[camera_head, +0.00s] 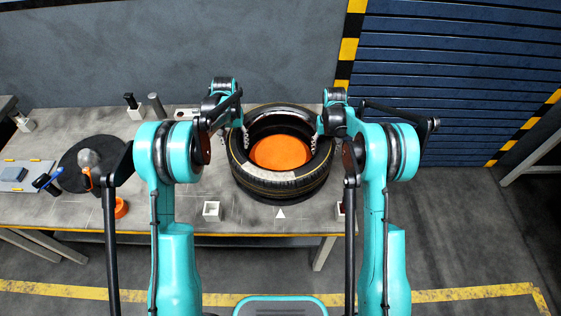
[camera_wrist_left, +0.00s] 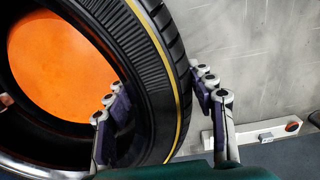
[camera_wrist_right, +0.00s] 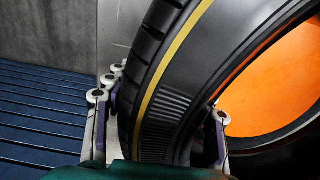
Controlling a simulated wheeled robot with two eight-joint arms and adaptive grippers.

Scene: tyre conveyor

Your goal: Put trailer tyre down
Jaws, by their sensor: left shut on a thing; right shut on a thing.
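The trailer tyre (camera_head: 280,186) is black with a yellow line around its sidewall. It lies flat, hole facing up, over the right part of the grey table. An orange disc (camera_head: 280,152) shows through its hole. My left gripper (camera_head: 238,136) is shut on the left side of the tyre wall. The left wrist view shows one finger inside the tyre (camera_wrist_left: 145,75) and one outside. My right gripper (camera_head: 322,138) is shut on the right side of the wall, also with one finger inside and one outside. Whether the tyre's underside touches the surface below is hidden.
The table (camera_head: 150,212) carries a dark round mat (camera_head: 85,152), a small white square block (camera_head: 212,211), a white triangle (camera_head: 280,213) and an orange ring (camera_head: 121,208). A blue slatted wall (camera_head: 455,90) stands behind. Floor right of the table is clear.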

